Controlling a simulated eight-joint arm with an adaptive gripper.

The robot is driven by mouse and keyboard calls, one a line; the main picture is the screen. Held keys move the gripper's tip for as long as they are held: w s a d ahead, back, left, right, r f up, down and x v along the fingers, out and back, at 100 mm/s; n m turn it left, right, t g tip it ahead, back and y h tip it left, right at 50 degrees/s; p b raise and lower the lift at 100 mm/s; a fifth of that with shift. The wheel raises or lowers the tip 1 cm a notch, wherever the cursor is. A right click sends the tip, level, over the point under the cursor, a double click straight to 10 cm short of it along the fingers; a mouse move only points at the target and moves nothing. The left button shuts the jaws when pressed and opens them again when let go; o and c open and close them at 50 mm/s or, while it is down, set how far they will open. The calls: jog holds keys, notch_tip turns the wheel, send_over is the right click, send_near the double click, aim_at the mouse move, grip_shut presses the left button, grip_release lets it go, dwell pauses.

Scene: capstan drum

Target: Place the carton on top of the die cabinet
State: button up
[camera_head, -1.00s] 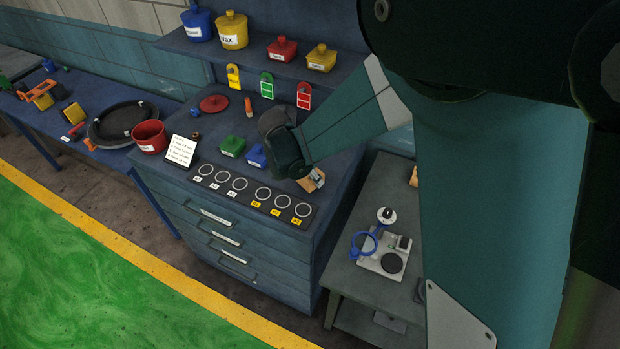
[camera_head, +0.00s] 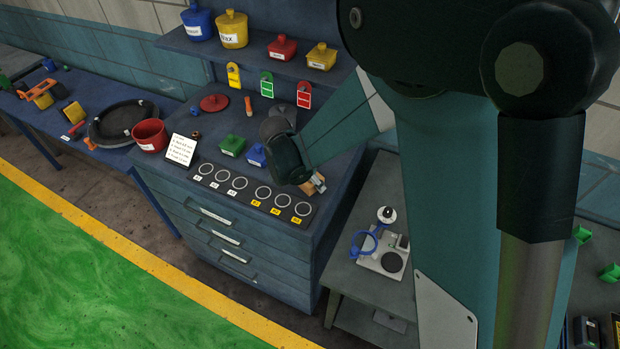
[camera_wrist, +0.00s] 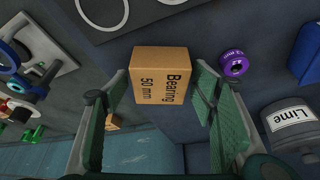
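The carton, a brown box marked "Bearing 50 mm" (camera_wrist: 160,75), lies between the fingertips of my gripper (camera_wrist: 165,92) in the wrist view. In the head view the carton (camera_head: 318,184) is mostly hidden by my gripper, at the right edge of the blue drawer cabinet's top (camera_head: 225,185). I cannot tell whether it rests on the surface.
A row of marked rings (camera_head: 240,184) runs along the cabinet's front. Green (camera_head: 232,145) and blue (camera_head: 256,155) lidded boxes stand behind it. A lower bench (camera_head: 345,275) with a blue-ringed device is at the right. A purple roll (camera_wrist: 234,63) and a "Lime" container (camera_wrist: 291,122) are near the carton.

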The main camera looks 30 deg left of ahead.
jog(key=shift+r, duration=0.2)
jog(key=v, duration=1.1)
jog(key=shift+s+r, duration=0.25)
jog(key=shift+r, duration=0.1)
jog(key=shift+r, duration=0.1)
dwell(0.8)
jog(key=w+d+r+n+y, duration=0.1)
jog(key=d+r, duration=0.3)
jog(key=d, duration=0.6)
jog(key=d+r, duration=0.5)
jog(key=d, duration=0.5)
jog(key=w+d+r+n+y, duration=0.1)
jog(key=d+r, duration=0.3)
jog(key=d, duration=0.6)
jog(key=s+d+r+n+t, duration=0.1)
jog(key=s+d, duration=0.6)
jog(key=d, duration=0.4)
jog(key=s+d+r+n+t, duration=0.1)
jog(key=s+d+t, duration=0.1)
jog(key=s+d, duration=0.5)
jog(key=shift+d, duration=2.85)
